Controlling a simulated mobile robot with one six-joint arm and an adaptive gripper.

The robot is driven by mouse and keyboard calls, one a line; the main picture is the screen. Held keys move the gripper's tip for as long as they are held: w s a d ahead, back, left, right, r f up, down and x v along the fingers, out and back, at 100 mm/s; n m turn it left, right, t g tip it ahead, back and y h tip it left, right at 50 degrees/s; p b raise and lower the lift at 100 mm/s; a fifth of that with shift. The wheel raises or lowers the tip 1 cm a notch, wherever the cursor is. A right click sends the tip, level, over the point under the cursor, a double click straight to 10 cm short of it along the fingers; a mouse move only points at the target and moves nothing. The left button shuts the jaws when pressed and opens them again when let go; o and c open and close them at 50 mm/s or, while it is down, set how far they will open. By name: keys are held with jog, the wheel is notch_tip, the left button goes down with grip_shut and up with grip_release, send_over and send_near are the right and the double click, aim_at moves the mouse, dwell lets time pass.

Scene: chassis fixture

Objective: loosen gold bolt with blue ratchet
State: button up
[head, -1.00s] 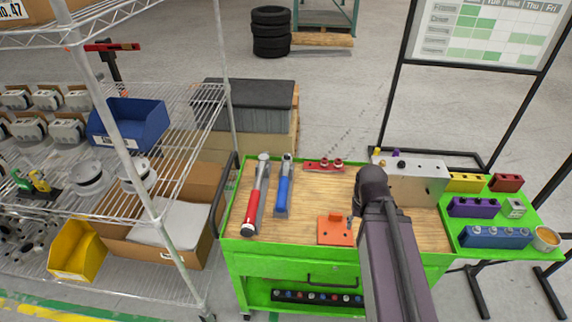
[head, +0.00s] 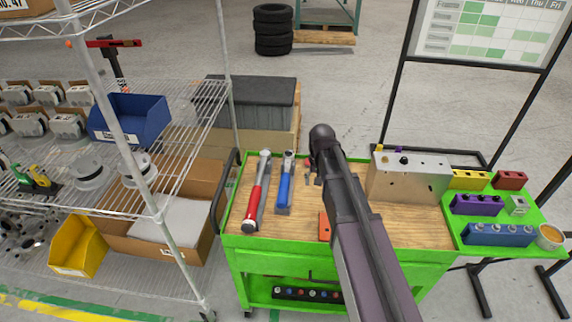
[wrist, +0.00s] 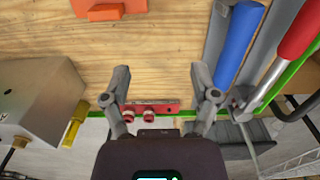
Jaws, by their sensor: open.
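The blue-handled ratchet (head: 284,187) lies on the wooden cart top, beside a red-handled tool (head: 256,200). The wrist view shows its blue handle (wrist: 238,45) right of my gripper (wrist: 160,76). My gripper is open and empty, its fingers apart above the wood, with a red socket rail (wrist: 165,106) seen between them. It is not touching the ratchet.
An orange block (head: 324,226) is partly hidden by my arm. A green side tray (head: 480,215) holds coloured socket blocks and a cup. A wire shelf (head: 185,125) stands close on the left.

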send_over(285, 178)
jog(key=shift+f+b, duration=0.3)
jog(key=shift+f, duration=0.2)
jog(key=shift+f, duration=0.15)
notch_tip(285, 178, down, 10)
jog(key=b, duration=1)
jog(key=shift+r, duration=0.2)
grip_shut()
jog(key=shift+r+p, duration=3.5)
jog(key=shift+f, duration=0.1)
